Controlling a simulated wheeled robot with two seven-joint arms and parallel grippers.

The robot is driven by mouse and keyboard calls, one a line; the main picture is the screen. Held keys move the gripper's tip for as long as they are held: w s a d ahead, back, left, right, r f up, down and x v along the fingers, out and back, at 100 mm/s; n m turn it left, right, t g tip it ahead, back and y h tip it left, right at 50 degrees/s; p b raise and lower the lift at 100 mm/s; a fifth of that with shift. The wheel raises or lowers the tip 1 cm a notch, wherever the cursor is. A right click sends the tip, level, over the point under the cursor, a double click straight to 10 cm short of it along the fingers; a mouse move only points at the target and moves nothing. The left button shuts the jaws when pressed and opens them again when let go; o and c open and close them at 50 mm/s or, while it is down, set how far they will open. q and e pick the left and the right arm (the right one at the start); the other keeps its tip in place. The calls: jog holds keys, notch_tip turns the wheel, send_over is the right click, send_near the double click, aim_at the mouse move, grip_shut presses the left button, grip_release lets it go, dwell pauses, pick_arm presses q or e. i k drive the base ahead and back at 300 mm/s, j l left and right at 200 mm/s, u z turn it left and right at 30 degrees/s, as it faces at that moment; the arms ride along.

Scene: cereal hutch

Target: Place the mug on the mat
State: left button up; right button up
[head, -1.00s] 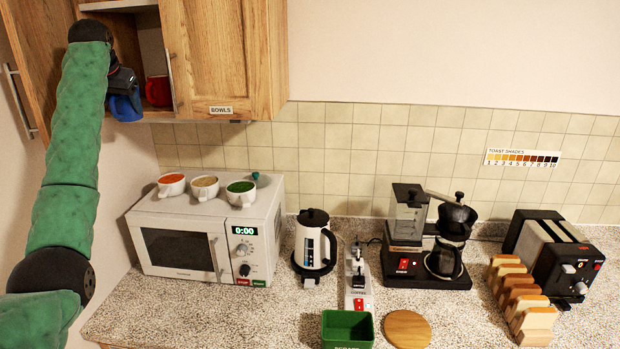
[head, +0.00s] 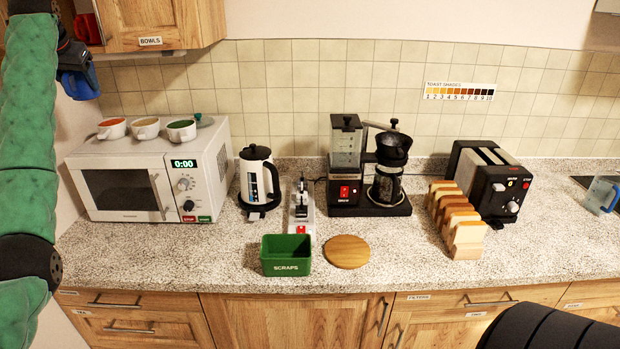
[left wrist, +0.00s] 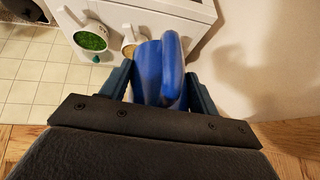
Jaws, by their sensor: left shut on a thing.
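A blue mug (head: 80,82) hangs in the air at the far left, in front of the wall cabinet and above the microwave. My left gripper (head: 76,58) is shut on it. In the left wrist view the blue mug (left wrist: 162,72) sits between the two fingers (left wrist: 160,88), its handle facing the camera. The mat looks to be the round, flat wooden-coloured disc (head: 347,251) on the counter. It is bare and far to the right of and below the mug. My right gripper is not in view.
A green scraps box (head: 286,255) stands just left of the disc. The microwave (head: 150,180) carries several bowl-like cups. A red mug (head: 88,28) is in the cabinet.

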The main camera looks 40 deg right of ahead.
aim_at(341, 247)
jog(key=k+l+z, duration=0.1)
jog(key=z, duration=0.3)
jog(key=k+l+z, duration=0.2)
jog(key=z, duration=0.2)
